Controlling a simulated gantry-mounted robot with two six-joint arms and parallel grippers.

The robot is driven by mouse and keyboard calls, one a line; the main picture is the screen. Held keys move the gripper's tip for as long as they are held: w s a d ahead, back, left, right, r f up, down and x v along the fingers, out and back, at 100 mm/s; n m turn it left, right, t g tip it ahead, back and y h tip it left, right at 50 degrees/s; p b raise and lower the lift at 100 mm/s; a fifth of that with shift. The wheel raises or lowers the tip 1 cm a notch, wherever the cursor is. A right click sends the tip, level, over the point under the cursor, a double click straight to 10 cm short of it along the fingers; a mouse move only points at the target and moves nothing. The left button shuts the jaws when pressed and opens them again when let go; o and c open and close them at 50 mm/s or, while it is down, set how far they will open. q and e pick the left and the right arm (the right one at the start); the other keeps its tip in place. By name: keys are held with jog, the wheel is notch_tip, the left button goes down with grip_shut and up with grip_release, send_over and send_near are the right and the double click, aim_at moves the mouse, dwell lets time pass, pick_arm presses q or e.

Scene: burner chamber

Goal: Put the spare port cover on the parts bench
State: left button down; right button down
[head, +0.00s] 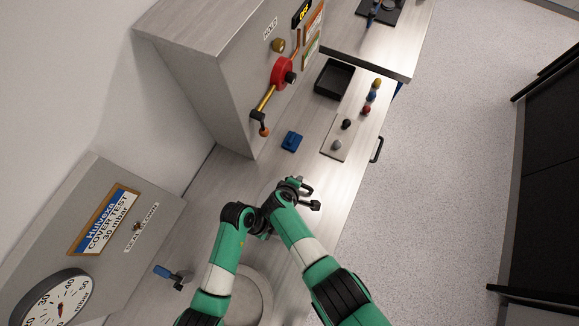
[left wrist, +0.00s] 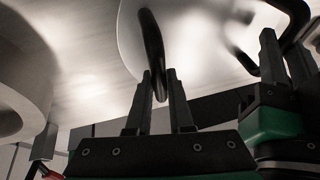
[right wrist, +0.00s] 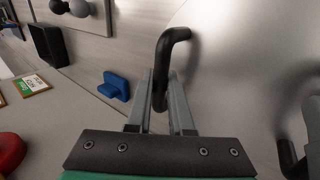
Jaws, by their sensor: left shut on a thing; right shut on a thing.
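The port cover is a shiny pale disc with black bar handles; it fills the right of the right wrist view (right wrist: 235,75) and shows at the top of the left wrist view (left wrist: 200,40). My left gripper (left wrist: 160,85) is shut on one black handle (left wrist: 150,40). My right gripper (right wrist: 160,85) is shut on another handle (right wrist: 168,45). In the head view both grippers are close together over the long bench (head: 225,175), and my arms hide most of the cover. I cannot tell there whether it touches the bench.
A round grey ring (head: 264,290) lies behind my arms. A cabinet with a red valve (head: 281,72) stands alongside. Another bench (head: 375,45) is at the top.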

pick_arm(q)
jog(key=c, duration=0.8)
grip_release()
jog(key=shift+f, duration=0.15)
pick_arm(e)
jog(key=c, duration=0.8)
grip_release()
jog(key=shift+f, duration=0.15)
pick_arm(q)
jog(key=v, duration=1.2)
pick_arm(e)
jog(key=v, duration=1.2)
jog(key=shift+w+d, duration=0.1)
jog(key=shift+d, duration=0.05)
